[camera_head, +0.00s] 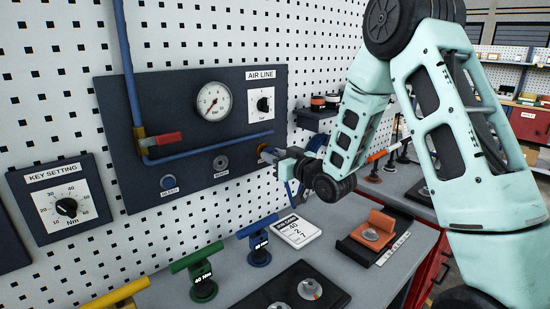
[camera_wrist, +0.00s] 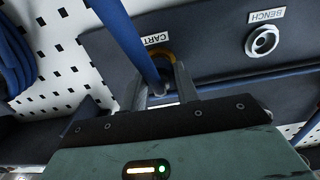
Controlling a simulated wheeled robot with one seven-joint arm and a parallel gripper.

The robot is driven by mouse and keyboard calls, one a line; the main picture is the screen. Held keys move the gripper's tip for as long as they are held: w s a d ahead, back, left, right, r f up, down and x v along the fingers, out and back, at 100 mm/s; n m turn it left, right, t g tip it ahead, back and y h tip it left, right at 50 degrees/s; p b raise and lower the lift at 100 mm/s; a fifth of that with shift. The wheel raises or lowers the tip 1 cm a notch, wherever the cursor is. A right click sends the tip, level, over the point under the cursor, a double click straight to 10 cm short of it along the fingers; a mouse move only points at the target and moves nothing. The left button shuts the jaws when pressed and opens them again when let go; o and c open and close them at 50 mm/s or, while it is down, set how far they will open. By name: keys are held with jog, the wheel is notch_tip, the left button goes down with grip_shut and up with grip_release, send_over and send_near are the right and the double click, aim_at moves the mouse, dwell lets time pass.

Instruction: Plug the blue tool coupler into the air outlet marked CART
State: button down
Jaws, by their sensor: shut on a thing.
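My gripper (camera_head: 274,156) is at the right side of the dark air line panel (camera_head: 130,180). In the wrist view its fingers (camera_wrist: 160,88) are shut on the blue tool coupler, whose body is mostly hidden. A thick blue hose (camera_wrist: 127,35) runs from between the fingers towards the top left. A brass ring (camera_wrist: 176,56) shows just past the fingertips, right by the upside-down CART label (camera_wrist: 156,38). The CART outlet is hidden behind the fingers and hose. I cannot tell whether the coupler is seated in it or only in front of it.
The BENCH outlet (camera_wrist: 263,41) is empty, beside CART. The panel also bears a gauge (camera_head: 213,101), a knob (camera_head: 264,104), a red valve lever (camera_head: 166,139) and a blue pipe (camera_head: 215,143). Below, the bench holds a blue T-handle (camera_head: 259,245), a green one (camera_head: 202,287) and a card (camera_head: 297,231).

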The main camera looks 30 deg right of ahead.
jog(key=shift+w+a, duration=0.1)
jog(key=shift+w, duration=0.45)
dwell(0.4)
jog(key=c, duration=1)
grip_release()
jog(key=shift+o, duration=0.2)
jog(key=shift+s, duration=0.1)
jog(key=s+d+b, duration=0.3)
jog(key=s+b, duration=1.4)
jog(key=b, duration=0.1)
jog(key=shift+d, duration=0.15)
jog(key=shift+o, duration=0.3)
